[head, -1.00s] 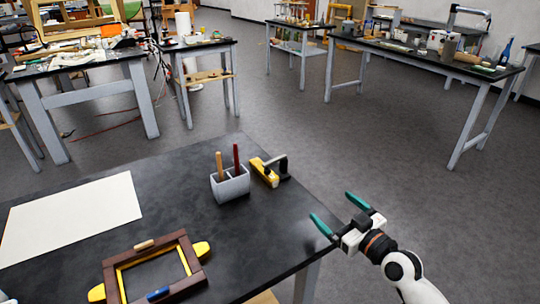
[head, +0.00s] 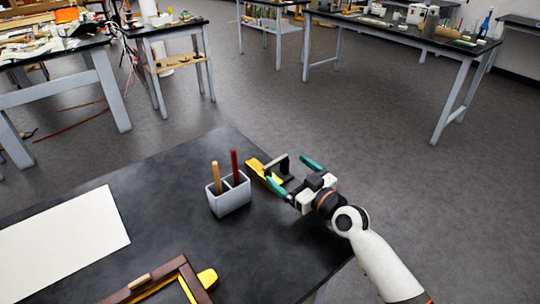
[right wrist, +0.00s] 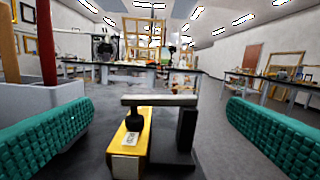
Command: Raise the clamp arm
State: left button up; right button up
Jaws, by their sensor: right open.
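The clamp stands near the far right corner of the dark table. Its yellow block (head: 256,168) lies beside a dark base. Its grey clamp arm (right wrist: 160,100) lies level across the top in the right wrist view, joined to a black upright (right wrist: 187,130) on the right. A black pad (right wrist: 134,119) under the arm's left end is over the yellow block. My right gripper (head: 287,170) is open, its teal fingers pointing at the clamp. In the right wrist view the fingers stand on either side of the clamp, apart from it. My left gripper is not in view.
A grey two-part holder (head: 229,200) with a tan stick and a red stick stands just left of the clamp. A brown frame (head: 170,284) with yellow parts lies at the near edge of view. A cream sheet (head: 60,245) lies at left.

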aim_at(277, 162)
jog(key=x, duration=0.8)
jog(key=shift+w+a+f+b, duration=0.1)
jog(key=shift+b, duration=0.2)
jog(key=c, duration=1.4)
